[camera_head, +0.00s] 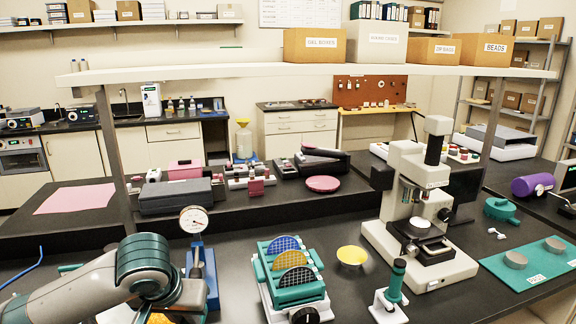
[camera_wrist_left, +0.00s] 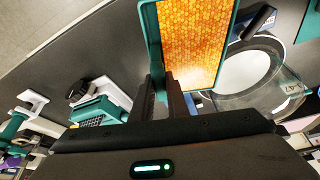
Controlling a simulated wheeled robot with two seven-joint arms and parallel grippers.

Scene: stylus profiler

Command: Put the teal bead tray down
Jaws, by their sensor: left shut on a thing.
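The teal bead tray (camera_wrist_left: 149,32), filled with orange beads, is in the left wrist view. My left gripper (camera_wrist_left: 164,95) is shut on the near end of its teal wall. In the head view my left arm comes in from the lower left, with its gripper out of sight. A patch of orange (camera_head: 160,319) at the bottom edge, beside the arm, seems to be the beads. I cannot tell whether the tray touches the bench. My right gripper is in neither view.
A round white dish (camera_wrist_left: 245,72) lies close to the tray's right side. In the head view a dial gauge stand (camera_head: 195,222), a teal wafer rack (camera_head: 297,294), a yellow disc (camera_head: 351,255) and the white profiler (camera_head: 410,245) stand on the dark bench.

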